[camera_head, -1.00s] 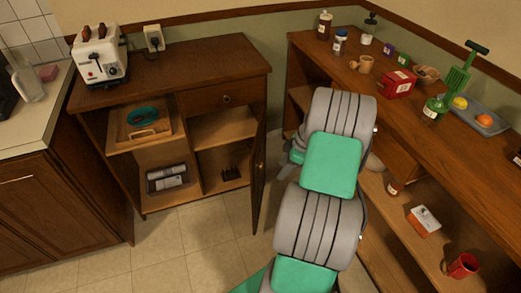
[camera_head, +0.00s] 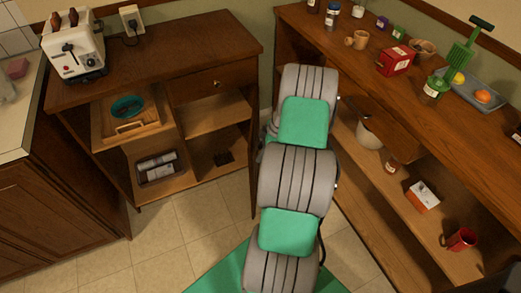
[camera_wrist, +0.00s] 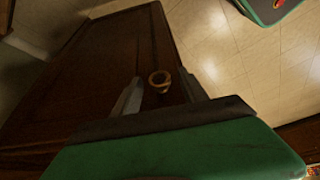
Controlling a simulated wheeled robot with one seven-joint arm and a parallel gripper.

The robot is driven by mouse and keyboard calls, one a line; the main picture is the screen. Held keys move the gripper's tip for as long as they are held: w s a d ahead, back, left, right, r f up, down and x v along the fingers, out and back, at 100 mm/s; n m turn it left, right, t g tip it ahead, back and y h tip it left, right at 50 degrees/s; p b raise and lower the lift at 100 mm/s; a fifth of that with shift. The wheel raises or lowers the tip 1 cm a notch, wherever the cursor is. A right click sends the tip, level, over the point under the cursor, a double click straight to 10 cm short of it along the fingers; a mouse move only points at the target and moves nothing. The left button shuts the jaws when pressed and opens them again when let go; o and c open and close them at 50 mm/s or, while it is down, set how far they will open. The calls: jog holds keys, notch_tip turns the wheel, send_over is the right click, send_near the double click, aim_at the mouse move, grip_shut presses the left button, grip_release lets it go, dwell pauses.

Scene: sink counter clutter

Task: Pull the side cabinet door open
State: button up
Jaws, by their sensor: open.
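The side cabinet door is a dark brown wooden panel (camera_wrist: 100,70) that fills much of the wrist view. A brass ring-shaped knob (camera_wrist: 160,80) sits on it. My gripper (camera_wrist: 158,77) is open, with one finger on each side of the knob in the picture; I cannot tell whether either touches it. In the head view the door (camera_head: 254,172) shows as a narrow, nearly edge-on strip at the right of the small cabinet (camera_head: 155,50), standing out from its open front. My arm hides the gripper there.
The small cabinet holds a tray (camera_head: 150,132) and a caddy (camera_head: 160,168), with a toaster (camera_head: 75,47) on top. A shelf unit (camera_head: 345,70) with clutter stands close right of my arm. Tiled floor (camera_head: 185,225) is clear in front of the cabinet.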

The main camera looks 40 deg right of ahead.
jog(key=shift+c, duration=0.4)
grip_shut()
dwell(1.0)
